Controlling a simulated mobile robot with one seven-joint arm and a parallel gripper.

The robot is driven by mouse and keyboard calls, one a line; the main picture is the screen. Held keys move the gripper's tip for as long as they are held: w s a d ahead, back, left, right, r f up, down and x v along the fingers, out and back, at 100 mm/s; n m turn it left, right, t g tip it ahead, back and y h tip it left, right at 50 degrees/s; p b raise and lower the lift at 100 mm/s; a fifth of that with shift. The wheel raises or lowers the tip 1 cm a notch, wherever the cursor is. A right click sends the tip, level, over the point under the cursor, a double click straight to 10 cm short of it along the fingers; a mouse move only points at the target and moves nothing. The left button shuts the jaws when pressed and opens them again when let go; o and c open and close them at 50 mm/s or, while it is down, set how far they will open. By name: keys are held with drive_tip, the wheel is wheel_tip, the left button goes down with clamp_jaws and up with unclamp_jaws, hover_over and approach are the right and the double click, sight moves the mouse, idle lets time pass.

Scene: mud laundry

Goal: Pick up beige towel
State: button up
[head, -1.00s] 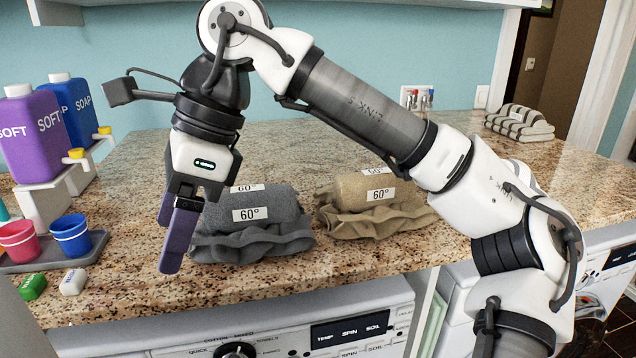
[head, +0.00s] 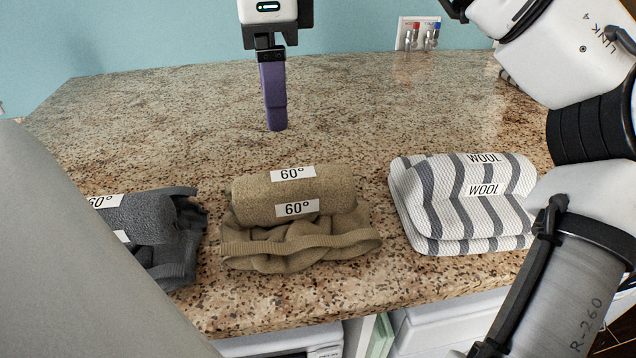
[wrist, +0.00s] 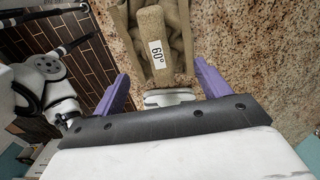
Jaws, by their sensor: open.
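The beige towel (head: 292,233) lies on the granite counter in the middle of the head view, a rolled part on top of a crumpled fold, with two "60°" labels. In the wrist view the beige towel (wrist: 180,40) shows at the top centre, ahead of the fingers. My gripper (head: 274,128) hangs with its purple fingers pointing down, above the counter and apart from the towel. In the wrist view my gripper (wrist: 160,85) has its two purple fingers spread wide with nothing between them.
A dark grey towel (head: 150,222) lies left of the beige one, partly hidden. A striped white-and-grey towel (head: 465,200) labelled "WOOL" lies to the right. The counter (head: 170,120) behind the towels is clear.

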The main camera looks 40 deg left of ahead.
sight(285, 175)
wheel_tip(285, 175, down, 8)
drive_tip(key=b, duration=0.5)
drive_tip(key=shift+s+f+b, duration=0.1)
drive_tip(key=shift+f+b, duration=0.1)
drive_tip(key=shift+b, duration=0.2)
drive_tip(key=f, duration=0.2)
drive_tip(key=d+f+p, duration=0.1)
drive_tip(key=f, duration=0.1)
drive_tip(key=shift+f, duration=0.7)
drive_tip(key=c, duration=1.6)
wheel_tip(285, 175, up, 10)
drive_tip(key=shift+r+p, duration=0.1)
drive_tip(key=shift+p, duration=0.45)
